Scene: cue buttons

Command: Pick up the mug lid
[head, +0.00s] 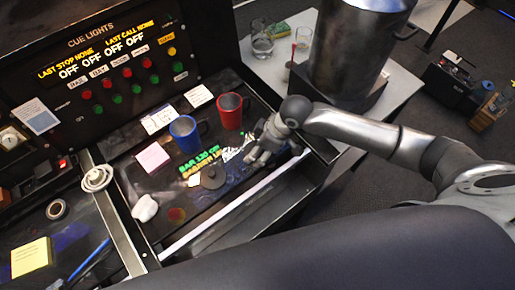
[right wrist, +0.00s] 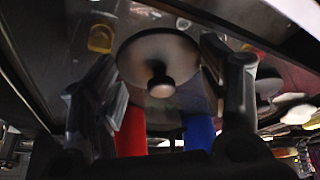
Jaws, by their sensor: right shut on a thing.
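The knob faces the camera. In the head view my right gripper (head: 258,150) is over the right part of the desk; its fingers hide the lid there. My left gripper is not in view.
A dark round piece with a raised centre (head: 213,177) lies on the desk beside green lettering (head: 200,158). Crumpled foil (head: 235,150) lies near the gripper. A pink note pad (head: 153,158) is further left. The cue lights panel (head: 100,60) rises behind; a large metal pot (head: 350,50) stands right.

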